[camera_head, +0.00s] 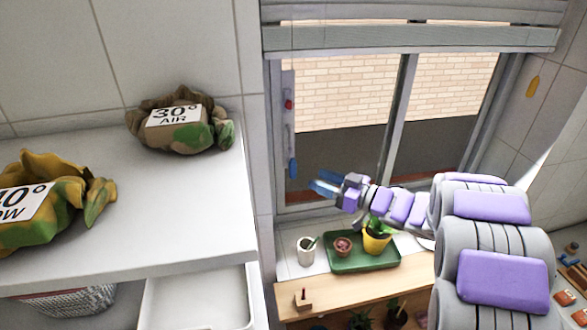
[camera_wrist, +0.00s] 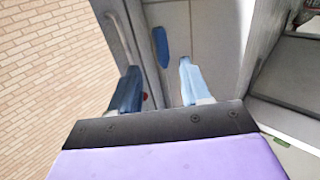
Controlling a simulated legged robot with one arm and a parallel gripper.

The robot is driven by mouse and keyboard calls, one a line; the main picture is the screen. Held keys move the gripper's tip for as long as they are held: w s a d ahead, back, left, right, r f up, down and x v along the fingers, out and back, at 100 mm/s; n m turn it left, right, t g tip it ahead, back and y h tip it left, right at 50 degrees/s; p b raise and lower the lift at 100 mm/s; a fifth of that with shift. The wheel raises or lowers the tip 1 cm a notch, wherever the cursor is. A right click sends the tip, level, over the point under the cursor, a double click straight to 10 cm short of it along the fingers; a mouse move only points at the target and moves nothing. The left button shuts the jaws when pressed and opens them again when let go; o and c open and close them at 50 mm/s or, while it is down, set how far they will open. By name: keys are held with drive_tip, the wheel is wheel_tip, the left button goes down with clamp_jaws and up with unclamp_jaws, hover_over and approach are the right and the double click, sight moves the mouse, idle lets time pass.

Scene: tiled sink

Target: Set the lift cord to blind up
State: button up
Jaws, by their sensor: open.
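The blind (camera_head: 410,40) hangs as a grey slatted stack across the top of the window, with brick and dark glass showing below it. A blue oval pull (camera_head: 292,168) is at the lower left side of the window frame, below a grey strip with a red mark (camera_head: 288,104). The cord itself is too thin to make out. My gripper (camera_head: 325,186) is open, just right of and slightly below the blue pull. In the wrist view the blue pull (camera_wrist: 161,46) shows beyond and between the two blue fingertips (camera_wrist: 158,82), apparently apart from them.
A yellow pull (camera_head: 533,86) hangs on the right wall. Below my arm, a green tray (camera_head: 350,262) with pots and a white cup (camera_head: 306,251) stand by the window. A white counter (camera_head: 180,205) with labelled cloth bundles is at left.

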sight(296, 171)
drive_tip(key=x, duration=0.9)
drive_tip(key=shift+a+p, duration=0.2)
drive_tip(key=shift+p, duration=0.1)
drive_tip(key=shift+a+f, duration=0.1)
drive_tip(key=shift+c, duration=0.4)
clamp_jaws()
